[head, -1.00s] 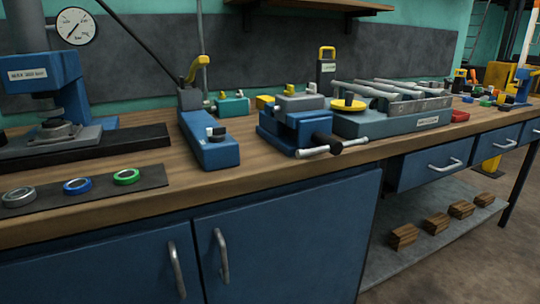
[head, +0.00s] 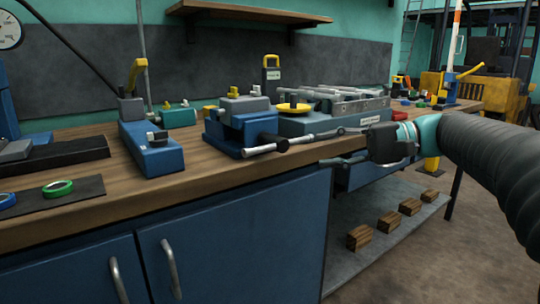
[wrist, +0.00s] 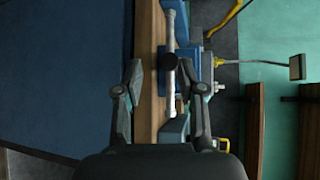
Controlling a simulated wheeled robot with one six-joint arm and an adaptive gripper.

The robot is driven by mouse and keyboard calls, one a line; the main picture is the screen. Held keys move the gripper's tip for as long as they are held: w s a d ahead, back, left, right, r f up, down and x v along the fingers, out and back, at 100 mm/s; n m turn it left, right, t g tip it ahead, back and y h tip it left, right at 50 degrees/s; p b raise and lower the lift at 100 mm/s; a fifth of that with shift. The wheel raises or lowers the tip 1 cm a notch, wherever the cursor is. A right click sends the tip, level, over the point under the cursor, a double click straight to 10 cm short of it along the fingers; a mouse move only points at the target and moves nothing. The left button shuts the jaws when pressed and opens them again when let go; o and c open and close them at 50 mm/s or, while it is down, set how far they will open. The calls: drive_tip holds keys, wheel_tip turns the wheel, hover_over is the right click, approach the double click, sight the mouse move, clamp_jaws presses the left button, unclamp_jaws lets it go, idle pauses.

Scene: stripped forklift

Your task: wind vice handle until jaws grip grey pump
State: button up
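The blue vice (head: 228,136) stands at the bench's front edge. A grey block with a yellow top, apparently the grey pump (head: 245,104), sits at its jaws; I cannot tell whether they touch it. The vice handle, a silver bar (head: 260,149) through a dark hub, sticks out over the edge, roughly level. My gripper (head: 318,150) is open and empty, in front of the bench to the right of the handle. In the wrist view the handle (wrist: 171,102) shows beyond and between the spread fingers of my gripper (wrist: 160,78), apart from them.
A blue lever tool (head: 150,157) stands left of the vice. A grey tray (head: 305,124) with metal cylinders and a yellow disc is close on its right. Cabinet doors (head: 235,240) lie below the bench edge.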

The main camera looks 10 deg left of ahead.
sight(265, 149)
drive_tip(key=shift+y, duration=0.3)
drive_tip(key=a, duration=0.9)
drive_tip(key=a+f, duration=0.1)
drive_tip(key=a, duration=0.3)
drive_tip(key=shift+s+a, duration=0.2)
drive_tip(key=shift+a, duration=0.05)
clamp_jaws()
